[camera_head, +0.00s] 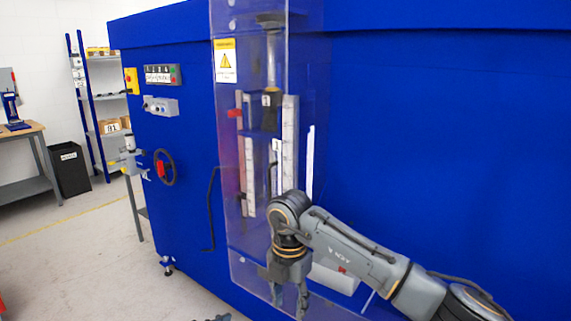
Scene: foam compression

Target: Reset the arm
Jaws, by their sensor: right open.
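My right arm comes in from the right edge and bends down at its wrist in front of the clear panel of the blue machine. My right gripper (288,299) hangs at the bottom with its fingers pointing down. It is open, with nothing seen between the fingers. A white block-like piece (335,279) shows low behind my right arm, which partly hides it.
The blue machine (430,130) fills the middle and right. Its clear panel (228,130) covers a vertical press column (271,70). A black handwheel (164,167) is on its left side. A workbench (22,131), shelves and a black bin (70,170) stand at left. Floor between is clear.

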